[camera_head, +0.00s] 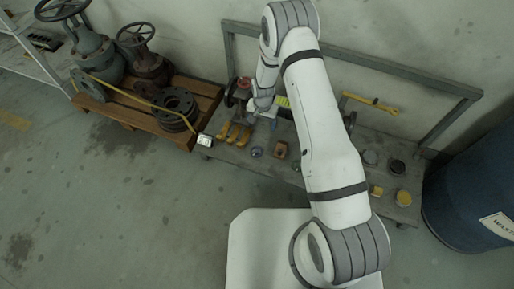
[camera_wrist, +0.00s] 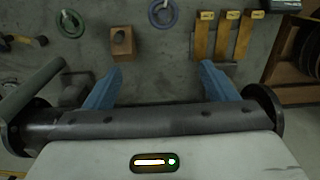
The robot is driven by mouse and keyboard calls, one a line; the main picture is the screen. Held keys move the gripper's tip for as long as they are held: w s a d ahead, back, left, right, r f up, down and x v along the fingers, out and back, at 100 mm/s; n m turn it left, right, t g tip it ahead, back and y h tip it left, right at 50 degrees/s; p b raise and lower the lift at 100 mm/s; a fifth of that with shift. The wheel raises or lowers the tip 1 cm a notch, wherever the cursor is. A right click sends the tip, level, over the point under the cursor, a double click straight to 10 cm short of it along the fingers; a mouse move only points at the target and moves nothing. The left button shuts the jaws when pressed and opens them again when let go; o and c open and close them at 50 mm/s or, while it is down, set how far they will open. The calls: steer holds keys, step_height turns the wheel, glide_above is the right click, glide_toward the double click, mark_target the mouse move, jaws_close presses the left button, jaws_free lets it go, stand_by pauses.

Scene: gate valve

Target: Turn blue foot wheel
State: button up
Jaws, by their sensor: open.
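A small blue ring-shaped wheel (camera_wrist: 176,15) shows at the top centre of the wrist view, partly cut off by the frame edge. In the head view the blue wheel (camera_head: 256,152) is a small round shape near the bench's front edge. My gripper (camera_wrist: 161,67) is open, its two blue fingers wide apart with only bare bench between them. The wheel lies beyond the fingertips, apart from them. In the head view my gripper (camera_head: 272,118) is over the back part of the bench and partly hidden by my arm.
A wooden block (camera_wrist: 122,48) and a green ring (camera_wrist: 70,24) lie left of the blue wheel in the wrist view; several yellow-tagged pieces (camera_wrist: 225,42) are right. A red wheel (camera_head: 244,82) stands behind. A pallet (camera_head: 208,98) and blue drum (camera_head: 468,200) flank the bench.

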glide_above(257, 151)
steer(key=shift+m, duration=0.4)
step_height(257, 151, down, 11)
steer(key=shift+f+p, duration=0.1)
steer(key=shift+p, duration=0.2)
step_height(257, 151, down, 8)
steer(key=shift+r+b, duration=0.25)
steer(key=shift+b, duration=0.75)
steer(key=shift+c, duration=0.3)
steer(key=c, duration=0.9)
